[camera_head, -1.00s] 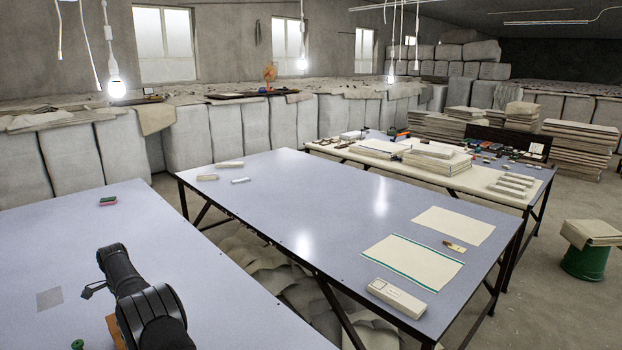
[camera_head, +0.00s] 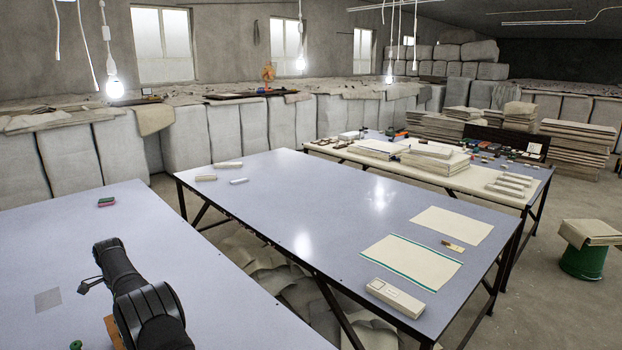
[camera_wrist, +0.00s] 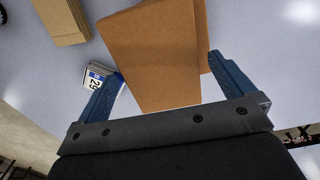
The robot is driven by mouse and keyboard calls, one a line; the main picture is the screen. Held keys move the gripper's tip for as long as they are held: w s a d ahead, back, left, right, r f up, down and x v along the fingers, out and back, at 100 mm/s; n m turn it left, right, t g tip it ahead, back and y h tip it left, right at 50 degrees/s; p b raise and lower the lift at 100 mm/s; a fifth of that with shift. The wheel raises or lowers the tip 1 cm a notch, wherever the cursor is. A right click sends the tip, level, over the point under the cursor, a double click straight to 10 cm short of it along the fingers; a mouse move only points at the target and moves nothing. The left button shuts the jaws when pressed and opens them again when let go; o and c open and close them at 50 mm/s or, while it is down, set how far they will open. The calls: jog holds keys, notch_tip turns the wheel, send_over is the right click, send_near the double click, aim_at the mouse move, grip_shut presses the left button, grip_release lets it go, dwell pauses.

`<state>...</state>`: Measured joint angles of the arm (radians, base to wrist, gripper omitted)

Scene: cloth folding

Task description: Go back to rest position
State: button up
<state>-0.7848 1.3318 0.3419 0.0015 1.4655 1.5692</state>
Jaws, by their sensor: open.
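A folded brown cloth (camera_wrist: 155,45) lies on the pale table (camera_wrist: 245,30) in the wrist view, below my gripper (camera_wrist: 158,72). The blue fingers are spread wide apart, one on each side of the cloth's near part in the picture, and hold nothing. Part of the cloth is hidden by the gripper's dark body. In the head view my dark arm rises above the left table (camera_head: 70,245). My fingers cannot be made out there. A small orange-brown patch (camera_head: 112,328) shows beside the arm at the bottom edge.
A tan stack (camera_wrist: 62,20) and a numbered card (camera_wrist: 98,74) lie near the cloth. A small red-green block (camera_head: 107,201) and a grey square (camera_head: 48,299) lie on the left table. The middle table (camera_head: 310,210) stands across a gap. Bulbs (camera_head: 115,88) hang above.

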notch_tip(320, 180, up, 7)
notch_tip(320, 180, down, 11)
jog(key=shift+f, duration=0.2)
notch_tip(320, 180, up, 4)
jog(key=shift+f, duration=0.15)
jog(key=w+d+r, duration=0.2)
jog(key=d+r, duration=0.5)
jog(key=d, duration=0.5)
jog(key=s+d+f, duration=0.3)
jog(key=s+d, duration=0.7)
jog(key=d, duration=0.3)
jog(key=s+d+f, duration=0.3)
jog(key=s+d, duration=0.8)
jog(key=d, duration=0.2)
jog(key=shift+s+d+f, duration=0.25)
jog(key=shift+d, duration=0.05)
